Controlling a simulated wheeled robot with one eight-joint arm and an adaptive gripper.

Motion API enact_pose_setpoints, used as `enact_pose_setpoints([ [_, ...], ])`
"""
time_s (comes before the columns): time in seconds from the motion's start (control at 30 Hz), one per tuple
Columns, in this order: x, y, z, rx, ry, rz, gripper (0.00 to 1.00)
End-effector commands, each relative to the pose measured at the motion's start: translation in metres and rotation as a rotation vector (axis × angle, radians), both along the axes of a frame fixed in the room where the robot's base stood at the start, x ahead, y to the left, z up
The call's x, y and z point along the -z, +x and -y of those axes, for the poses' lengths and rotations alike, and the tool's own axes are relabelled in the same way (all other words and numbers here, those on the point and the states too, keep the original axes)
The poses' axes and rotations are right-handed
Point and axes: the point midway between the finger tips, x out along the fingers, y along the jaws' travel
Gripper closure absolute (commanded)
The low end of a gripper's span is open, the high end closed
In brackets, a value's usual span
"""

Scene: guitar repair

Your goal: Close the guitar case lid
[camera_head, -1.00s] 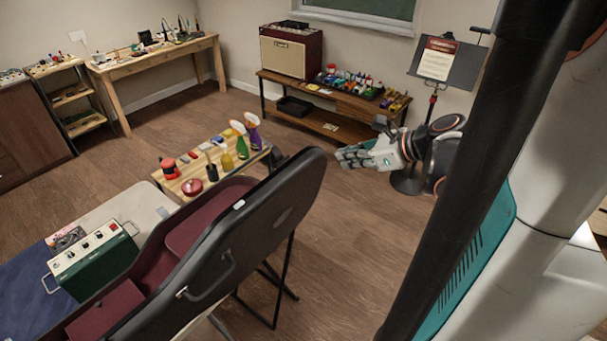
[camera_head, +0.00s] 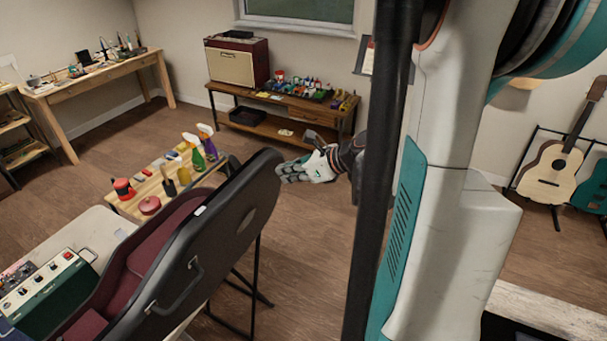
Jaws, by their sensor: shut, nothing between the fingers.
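The guitar case lid (camera_head: 215,235) is black outside, with a handle on its outer face. It stands raised and tilted at the right side of the open case. The case's maroon lining (camera_head: 130,268) shows to the left of the lid, and the lower part of the case is cut off by the picture's bottom edge. My gripper (camera_head: 282,172) is shut and empty. It is in the air just right of the lid's upper end in the picture, with its fingers pointing left. I cannot tell whether it touches the lid; a gap seems to show between them.
A green box with knobs (camera_head: 45,290) sits on the table left of the case. A small wooden table (camera_head: 125,205) with spray bottles stands beyond the lid. An amplifier (camera_head: 237,62) rests on a back shelf. An acoustic guitar (camera_head: 551,172) stands at right. Floor between is open.

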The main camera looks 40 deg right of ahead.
Motion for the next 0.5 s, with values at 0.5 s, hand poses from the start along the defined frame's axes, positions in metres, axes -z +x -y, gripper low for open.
enact_pose_setpoints([
  [0.5,-0.006,0.024,-0.009,0.000,0.000,-0.001,1.00],
])
